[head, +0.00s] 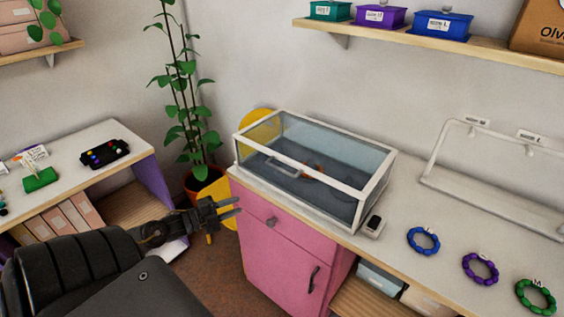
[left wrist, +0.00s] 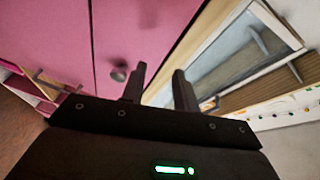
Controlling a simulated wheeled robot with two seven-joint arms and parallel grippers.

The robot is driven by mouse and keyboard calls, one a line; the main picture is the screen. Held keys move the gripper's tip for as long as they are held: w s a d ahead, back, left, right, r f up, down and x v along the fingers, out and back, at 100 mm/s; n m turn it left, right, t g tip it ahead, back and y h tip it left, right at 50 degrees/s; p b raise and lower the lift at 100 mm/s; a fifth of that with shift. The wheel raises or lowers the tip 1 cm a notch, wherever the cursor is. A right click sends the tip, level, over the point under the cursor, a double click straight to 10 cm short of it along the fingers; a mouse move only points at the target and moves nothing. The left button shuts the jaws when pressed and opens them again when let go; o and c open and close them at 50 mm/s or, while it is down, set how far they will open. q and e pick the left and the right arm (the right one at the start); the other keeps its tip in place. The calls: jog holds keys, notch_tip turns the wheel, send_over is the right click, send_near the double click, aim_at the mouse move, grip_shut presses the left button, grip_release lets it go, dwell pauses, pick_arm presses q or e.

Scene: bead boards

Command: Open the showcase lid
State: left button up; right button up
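The showcase (head: 362,208) is a glass box with a white frame on the white counter. Its glass lid (head: 325,147) lies down on the box, and a light bar handle (head: 283,167) shows near its front left. The showcase also appears tilted in the left wrist view (left wrist: 205,60), with its handle (left wrist: 258,40) at the upper right. My left gripper (head: 238,206) is open and empty, in front of the counter's left end, below and left of the showcase and apart from it. Its two separated fingers show in the left wrist view (left wrist: 160,80). My right gripper is out of view.
A pink cabinet (head: 265,255) with a knob is under the counter, close to my left gripper. A small device (head: 373,227) and blue, purple and green bead rings lie right of the showcase. A white rack (head: 490,190) stands behind them. A potted plant (head: 185,110) stands left.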

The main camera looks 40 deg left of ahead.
aim_at(282, 171)
pick_arm(q)
jog(key=d+r+m+g+h, duration=0.1)
jog(key=d+r+m+h, duration=0.2)
jog(key=r, duration=0.3)
jog(key=d+r+m+g+h+p, duration=0.1)
jog(key=d+r+m+h, duration=0.15)
jog(key=r, duration=0.25)
jog(key=d+r+m+g+h, duration=0.1)
jog(key=d+r+m+h, duration=0.1)
jog(key=r+m, duration=0.3)
jog(key=shift+n+t, duration=0.3)
jog(key=shift+n, duration=0.35)
jog(key=p+x, duration=0.1)
jog(key=x, duration=0.2)
jog(key=p+x, duration=0.1)
jog(key=x, duration=0.3)
jog(key=r+p+x, duration=0.1)
jog(key=x, duration=0.2)
jog(key=shift+w+r, duration=0.1)
jog(key=shift+w, duration=0.1)
jog(key=shift+w+d, duration=0.25)
grip_shut()
